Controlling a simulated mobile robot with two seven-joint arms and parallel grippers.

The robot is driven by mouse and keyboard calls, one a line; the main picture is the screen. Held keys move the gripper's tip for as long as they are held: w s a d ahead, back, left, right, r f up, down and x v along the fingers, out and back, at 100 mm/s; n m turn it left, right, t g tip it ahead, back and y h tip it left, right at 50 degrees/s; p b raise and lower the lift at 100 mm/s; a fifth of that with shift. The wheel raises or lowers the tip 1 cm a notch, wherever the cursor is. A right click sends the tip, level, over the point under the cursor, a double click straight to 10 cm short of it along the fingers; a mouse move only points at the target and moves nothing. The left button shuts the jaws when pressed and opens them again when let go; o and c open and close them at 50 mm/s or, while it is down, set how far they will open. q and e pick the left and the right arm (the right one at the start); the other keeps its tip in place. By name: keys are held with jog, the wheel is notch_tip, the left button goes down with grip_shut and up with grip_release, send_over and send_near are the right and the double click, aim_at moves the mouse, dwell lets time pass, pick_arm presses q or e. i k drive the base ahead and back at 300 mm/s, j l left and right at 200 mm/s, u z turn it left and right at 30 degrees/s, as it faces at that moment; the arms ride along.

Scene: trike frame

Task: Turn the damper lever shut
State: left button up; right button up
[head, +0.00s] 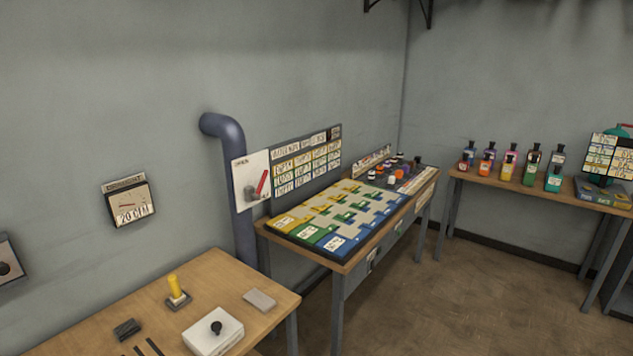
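The damper lever (262,184) is red and sits on a white plate (241,172) fixed beside a blue-grey pipe (234,180) on the wall, left of centre in the head view. The lever is tilted, its upper end leaning to the right. The lettering on the plate is too small to read. A grey round part (250,194) shows by the lever's lower end. Neither of my grippers is in view, and nothing touches the lever.
A table (345,267) with a coloured board stands right of the pipe. A nearer table (215,275) at lower left holds a white box (213,333) and a yellow-handled thing (174,286). A bench with bottles (533,168) stands right. Floor (480,290) is clear at lower right.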

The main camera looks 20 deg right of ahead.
aim_at(256, 196)
jog(key=i+z, duration=0.25)
jog(key=z, duration=0.3)
jog(key=l+u, duration=0.1)
jog(key=u, duration=0.35)
jog(key=i+l+u, duration=0.1)
jog(key=u, duration=0.4)
jog(key=l+u, duration=0.15)
jog(key=u, duration=0.3)
jog(key=l+u, duration=0.1)
jog(key=u, duration=0.35)
jog(key=k+l+u, duration=0.1)
jog(key=l+u, duration=0.15)
jog(key=k+l+u, duration=0.15)
jog(key=l+u, duration=0.15)
jog(key=k+l+u, duration=0.25)
jog(key=i+l, duration=0.05)
jog(key=l, duration=0.05)
